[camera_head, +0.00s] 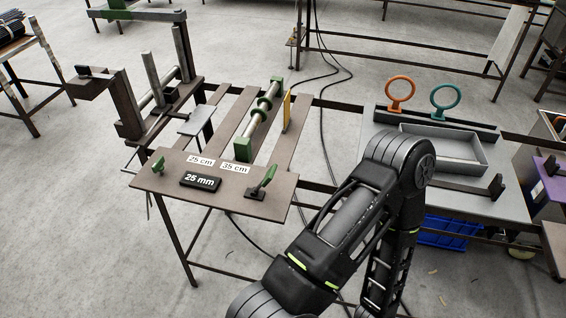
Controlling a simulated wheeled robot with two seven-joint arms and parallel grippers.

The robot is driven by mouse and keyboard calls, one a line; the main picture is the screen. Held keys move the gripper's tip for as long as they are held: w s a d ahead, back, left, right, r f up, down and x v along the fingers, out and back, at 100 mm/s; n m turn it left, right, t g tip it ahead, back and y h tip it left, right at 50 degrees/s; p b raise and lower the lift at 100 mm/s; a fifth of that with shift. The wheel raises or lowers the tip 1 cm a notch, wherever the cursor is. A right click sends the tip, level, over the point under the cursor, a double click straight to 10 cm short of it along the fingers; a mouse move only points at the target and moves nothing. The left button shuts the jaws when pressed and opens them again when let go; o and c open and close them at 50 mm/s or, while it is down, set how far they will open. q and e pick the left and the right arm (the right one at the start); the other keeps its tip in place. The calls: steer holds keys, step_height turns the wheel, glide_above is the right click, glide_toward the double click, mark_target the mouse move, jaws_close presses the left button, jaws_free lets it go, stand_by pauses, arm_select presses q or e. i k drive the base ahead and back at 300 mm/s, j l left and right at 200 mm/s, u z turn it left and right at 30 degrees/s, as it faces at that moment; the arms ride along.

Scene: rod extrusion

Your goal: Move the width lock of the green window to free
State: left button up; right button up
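A brown metal table (150,184) carries a small green-handled lever (266,181) on a black base at its front right. The handle tilts up to the right. A small green knob (158,165) sits at the front left. Green end blocks and rings on a metal rod (259,121) stand behind the lever. I cannot tell which part is the width lock or the green window. Neither of my grippers is in view; one black arm of mine fills the lower middle, right of the table.
Labels "25 cm" (201,160), "35 cm" (234,168) and a black "25 mm" plate (200,181) are on the table. A yellow plate (287,111) stands behind. At right, a grey tray (474,163) lies near an orange ring (400,89) and a green ring (446,96).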

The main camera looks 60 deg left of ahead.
mark_target(268, 178)
steer(key=u, duration=2.2)
steer(key=k+l+z, duration=0.2)
steer(key=l, duration=0.15)
steer(key=l+z, duration=0.25)
steer(key=k+l+z, duration=0.2)
steer(key=l, duration=0.3)
